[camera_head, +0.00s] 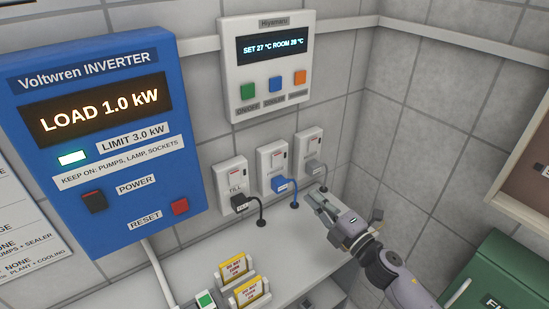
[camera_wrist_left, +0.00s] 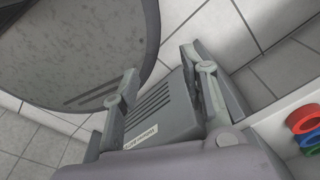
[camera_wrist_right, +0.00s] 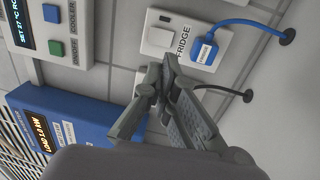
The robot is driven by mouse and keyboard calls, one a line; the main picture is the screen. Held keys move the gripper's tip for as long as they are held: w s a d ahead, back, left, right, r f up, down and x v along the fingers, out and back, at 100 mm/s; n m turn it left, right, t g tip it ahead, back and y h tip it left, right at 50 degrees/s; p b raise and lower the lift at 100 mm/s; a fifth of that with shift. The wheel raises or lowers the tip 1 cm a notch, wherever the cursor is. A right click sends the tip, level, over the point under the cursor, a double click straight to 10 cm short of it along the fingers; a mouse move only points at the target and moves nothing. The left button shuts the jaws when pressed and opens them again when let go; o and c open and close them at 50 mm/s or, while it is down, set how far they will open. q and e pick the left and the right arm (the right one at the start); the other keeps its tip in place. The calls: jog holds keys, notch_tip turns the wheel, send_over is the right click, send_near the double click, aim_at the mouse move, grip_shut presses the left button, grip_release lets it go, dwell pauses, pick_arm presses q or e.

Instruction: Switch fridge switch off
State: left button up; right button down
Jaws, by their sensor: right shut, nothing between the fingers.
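The fridge socket (camera_head: 265,163) is the middle of three white wall sockets in the head view, with a blue plug (camera_head: 284,185) in it. Its small switch (camera_head: 276,155) is near the top; its position is too small to tell. In the right wrist view the fridge socket (camera_wrist_right: 151,50) shows its FRIDGE label and blue plug (camera_wrist_right: 205,50). My right gripper (camera_head: 315,198) is shut and empty, below and right of that socket in the head view. In the right wrist view its fingertips (camera_wrist_right: 160,75) appear just beside the plate, apparently apart from it. My left gripper (camera_wrist_left: 163,70) is open and empty.
Sockets with a black plug (camera_head: 241,204) and a grey plug (camera_head: 315,168) flank it. A blue inverter (camera_head: 110,200) is left, a thermostat panel (camera_head: 238,100) above. Yellow-red cards (camera_head: 234,272) stand on the shelf below. A green box (camera_head: 500,270) is at lower right.

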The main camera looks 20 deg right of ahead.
jog(key=p, duration=0.4)
send_near(279, 156)
jog(key=x, duration=0.3)
jog(key=f+x, duration=0.1)
jog(key=x, duration=0.1)
jog(key=shift+w+a+r, duration=0.1)
jog(key=shift+w+a, duration=0.1)
jog(key=shift+w, duration=0.05)
pick_arm(q)
jog(key=shift+s+r, duration=0.15)
jog(key=shift+r, duration=0.8)
jog(key=shift+s+r, duration=0.15)
jog(key=shift+r, duration=0.8)
pick_arm(e)
jog(key=shift+x, duration=0.8)
jog(key=shift+w+r, duration=0.2)
jog(key=shift+w, duration=0.2)
jog(key=shift+s+r, duration=0.15)
jog(key=shift+r, duration=0.15)
pick_arm(q)
jog(key=shift+s+d+f, duration=0.1)
jog(key=shift+s, duration=0.05)
pick_arm(e)
jog(key=shift+f, duration=0.1)
